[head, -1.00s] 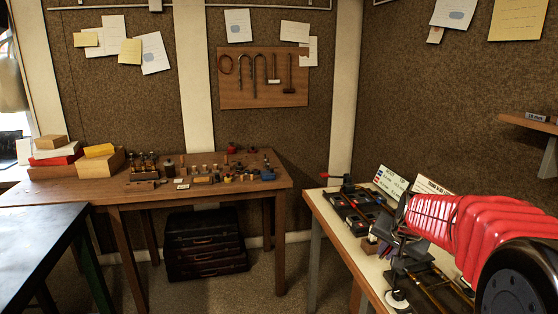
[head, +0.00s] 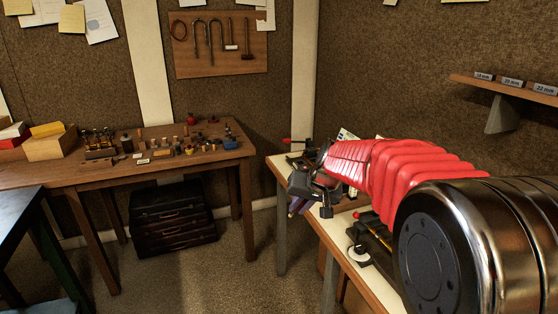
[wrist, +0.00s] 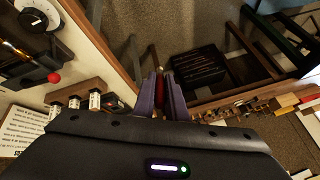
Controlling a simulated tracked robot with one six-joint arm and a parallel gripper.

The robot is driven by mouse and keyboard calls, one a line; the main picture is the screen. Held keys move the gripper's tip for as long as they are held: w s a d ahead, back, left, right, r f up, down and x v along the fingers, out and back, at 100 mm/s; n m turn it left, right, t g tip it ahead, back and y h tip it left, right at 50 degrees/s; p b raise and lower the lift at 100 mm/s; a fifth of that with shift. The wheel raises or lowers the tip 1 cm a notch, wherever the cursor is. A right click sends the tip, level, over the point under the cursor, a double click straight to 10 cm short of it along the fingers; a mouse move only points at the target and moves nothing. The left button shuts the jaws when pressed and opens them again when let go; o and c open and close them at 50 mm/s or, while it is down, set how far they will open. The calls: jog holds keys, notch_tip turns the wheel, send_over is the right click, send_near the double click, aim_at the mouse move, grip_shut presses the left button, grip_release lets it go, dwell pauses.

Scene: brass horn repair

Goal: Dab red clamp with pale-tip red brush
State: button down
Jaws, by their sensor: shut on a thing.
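My gripper (wrist: 161,97) is shut on a slim red item, which looks like the red brush (wrist: 160,84). Only a short red length shows between the purple fingers; I cannot make out its tip. In the head view my gripper (head: 299,205) hangs off the near-left edge of the right workbench, over the floor, and the brush cannot be made out. A red-handled, clamp-like piece (head: 298,140) sits at the far end of that bench, apart from the gripper. I cannot tell for certain that it is the red clamp.
The right workbench (head: 341,248) holds dark tools and cards. A brown table (head: 90,178) with many small parts and boxes stands at the back left. A black toolbox (head: 172,218) lies beneath it. A wall shelf (head: 515,90) juts out at right. Floor between benches is clear.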

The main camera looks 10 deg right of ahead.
jog(key=s+f+n+y, duration=0.1)
jog(key=s+f, duration=0.2)
jog(key=f, duration=0.5)
jog(key=s+f+n, duration=0.2)
jog(key=s+f, duration=0.2)
jog(key=f, duration=0.3)
jog(key=shift+s+f+g+y, duration=0.2)
jog(key=shift+f+g+y, duration=0.15)
jog(key=shift+g+y, duration=0.05)
jog(key=shift+s, duration=0.1)
